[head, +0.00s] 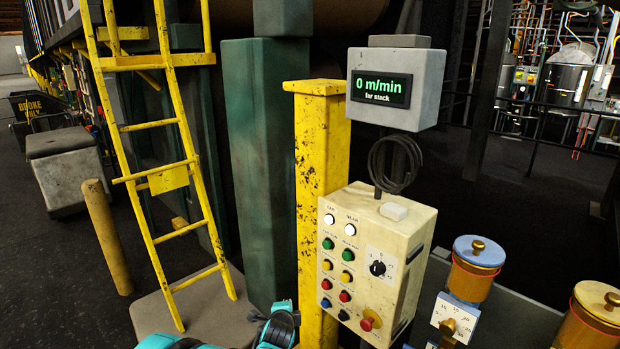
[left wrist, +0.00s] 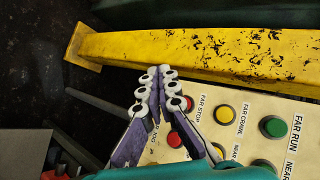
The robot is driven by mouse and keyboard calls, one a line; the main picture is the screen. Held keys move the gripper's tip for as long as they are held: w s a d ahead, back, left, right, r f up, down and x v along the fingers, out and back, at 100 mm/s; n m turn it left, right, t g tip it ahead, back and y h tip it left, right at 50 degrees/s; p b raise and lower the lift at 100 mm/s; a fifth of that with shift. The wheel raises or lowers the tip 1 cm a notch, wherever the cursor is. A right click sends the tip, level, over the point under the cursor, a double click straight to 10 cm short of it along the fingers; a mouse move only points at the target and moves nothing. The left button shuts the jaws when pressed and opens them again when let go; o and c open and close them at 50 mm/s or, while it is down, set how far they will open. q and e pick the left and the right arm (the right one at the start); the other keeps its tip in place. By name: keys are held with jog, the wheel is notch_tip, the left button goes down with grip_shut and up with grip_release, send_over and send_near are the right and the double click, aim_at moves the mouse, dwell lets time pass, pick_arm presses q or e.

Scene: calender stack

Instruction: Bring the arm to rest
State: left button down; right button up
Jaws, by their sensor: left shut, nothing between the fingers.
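My left gripper (left wrist: 157,78) shows in the left wrist view with its two purple fingers closed together at the tips and nothing between them. Its tips appear in front of the yellow post (left wrist: 185,55) and beside the button panel (left wrist: 247,103), partly covering the panel's corner. Whether they touch anything I cannot tell. In the head view, only teal and black parts of my arm show at the bottom edge; the fingers are not discernible there. My right gripper is in neither view.
In the head view, the cream button panel (head: 345,275) hangs by the yellow post (head: 309,180), below a grey display box (head: 425,85) reading 0 m/min. A yellow ladder (head: 165,122) stands left. Blue-lidded (head: 479,251) and yellow-lidded (head: 598,300) canisters stand right. Dark floor lies open at left.

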pick_arm(q)
jog(key=s+a+r+n+g, duration=0.1)
jog(key=s+a+r+n, duration=0.35)
jog(key=s, duration=0.25)
jog(key=s+a+r+n+g, duration=0.1)
jog(key=s+a+r+n, duration=0.25)
jog(key=s+r, duration=0.3)
jog(key=s+a+f+n+g, duration=0.1)
jog(key=s+n, duration=0.3)
jog(key=s, duration=0.7)
jog(key=s+a+f+n+g, duration=0.1)
jog(key=s+n, duration=0.4)
jog(key=s, duration=0.6)
jog(key=shift+s+a+g, duration=0.15)
jog(key=shift+a+g, duration=0.15)
jog(key=shift+a, duration=0.25)
jog(key=shift+f, duration=0.1)
